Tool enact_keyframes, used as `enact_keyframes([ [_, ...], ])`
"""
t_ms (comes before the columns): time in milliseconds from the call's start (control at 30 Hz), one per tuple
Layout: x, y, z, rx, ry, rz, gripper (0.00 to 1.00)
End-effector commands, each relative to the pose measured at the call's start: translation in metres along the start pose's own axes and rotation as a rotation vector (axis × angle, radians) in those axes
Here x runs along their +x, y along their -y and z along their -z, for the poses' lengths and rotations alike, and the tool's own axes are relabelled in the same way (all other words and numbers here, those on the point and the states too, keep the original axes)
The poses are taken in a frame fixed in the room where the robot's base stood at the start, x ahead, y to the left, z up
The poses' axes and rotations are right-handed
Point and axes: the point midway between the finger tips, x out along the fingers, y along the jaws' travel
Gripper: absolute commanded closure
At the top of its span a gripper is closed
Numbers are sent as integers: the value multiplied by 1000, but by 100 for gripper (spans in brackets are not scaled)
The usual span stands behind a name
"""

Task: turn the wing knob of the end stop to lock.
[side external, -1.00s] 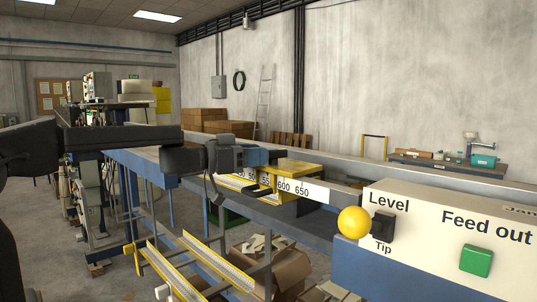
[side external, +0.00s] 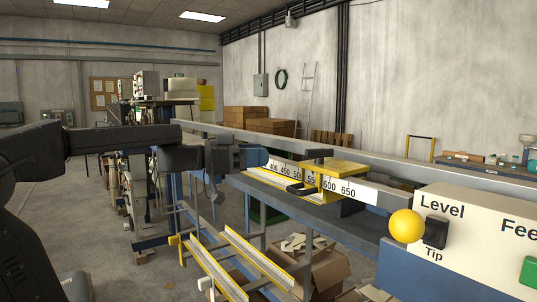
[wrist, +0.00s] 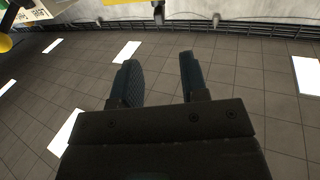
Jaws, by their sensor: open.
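The end stop (side external: 343,172) is a yellow block on the white number scale of the rail, near the 600 mark in the side external view. A black knob (side external: 320,154) stands on its top, and a black handle-like part (side external: 299,189) is at its front left. I cannot tell their exact shape or turn angle. My gripper (side external: 258,157) is left of the end stop, apart from it. In the wrist view my gripper (wrist: 158,65) has its two dark fingers spread with nothing between them. The end stop is not clearly seen there.
A panel (side external: 462,240) with a yellow ball knob (side external: 407,226), black lever and green button stands at the right. Yellow-edged rails (side external: 235,265) and a cardboard box (side external: 310,268) are below the bench. The wrist view mostly shows the ceiling (wrist: 255,75) and its lights.

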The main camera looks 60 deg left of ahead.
Motion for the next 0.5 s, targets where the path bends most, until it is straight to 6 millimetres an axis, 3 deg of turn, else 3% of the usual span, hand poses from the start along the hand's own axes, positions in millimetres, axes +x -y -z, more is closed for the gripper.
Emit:
enact_keyframes([
  [167,1,0,1,238,0,2,60],
  [500,2,-2,3,1108,8,11,60],
])
